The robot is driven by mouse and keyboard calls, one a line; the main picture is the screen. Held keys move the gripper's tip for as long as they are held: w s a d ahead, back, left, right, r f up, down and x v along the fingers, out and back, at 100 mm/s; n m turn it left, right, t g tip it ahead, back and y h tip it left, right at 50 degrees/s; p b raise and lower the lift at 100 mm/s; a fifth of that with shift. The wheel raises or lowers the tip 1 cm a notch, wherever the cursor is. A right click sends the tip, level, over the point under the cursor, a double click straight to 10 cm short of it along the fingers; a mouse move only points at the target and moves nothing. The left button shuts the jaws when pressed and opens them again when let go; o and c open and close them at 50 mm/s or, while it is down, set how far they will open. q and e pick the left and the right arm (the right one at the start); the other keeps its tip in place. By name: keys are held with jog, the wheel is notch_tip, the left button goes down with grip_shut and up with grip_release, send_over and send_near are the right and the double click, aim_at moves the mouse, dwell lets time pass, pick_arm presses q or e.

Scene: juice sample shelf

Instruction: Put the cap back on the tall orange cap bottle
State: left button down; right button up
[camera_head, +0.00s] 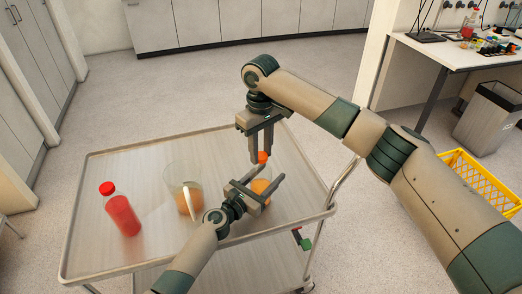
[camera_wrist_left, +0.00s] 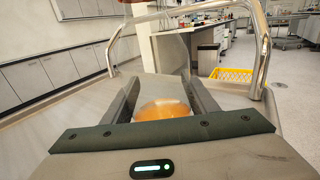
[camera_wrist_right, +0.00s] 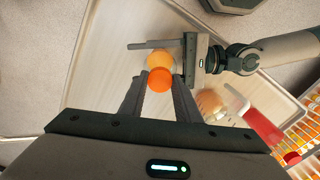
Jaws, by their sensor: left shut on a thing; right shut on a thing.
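The tall bottle with orange juice (camera_head: 260,186) stands on the cart's top. My left gripper (camera_head: 269,175) is shut on its body from the side, and the juice shows between the fingers in the left wrist view (camera_wrist_left: 163,110). My right gripper (camera_head: 262,152) points down above the bottle, shut on the orange cap (camera_head: 262,158). In the right wrist view the cap (camera_wrist_right: 160,80) sits between the fingertips and overlaps the bottle (camera_wrist_right: 160,58), slightly offset from it. The bottle's mouth is hidden, so I cannot tell whether cap and bottle touch.
A clear beaker (camera_head: 181,178) with orange juice and a white stick stands left of the bottle. A red bottle with a red cap (camera_head: 122,212) stands at the cart's left. The cart (camera_head: 130,165) has a raised rim, and its back left area is clear. A yellow crate (camera_head: 480,180) is beyond it.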

jog(key=o, duration=1.3)
jog(key=shift+c, duration=0.2)
jog(key=shift+r, duration=0.1)
notch_tip(320, 180, up, 12)
pick_arm(q)
jog(key=c, duration=0.6)
grip_release()
jog(key=shift+c, duration=0.2)
jog(key=shift+s, duration=0.1)
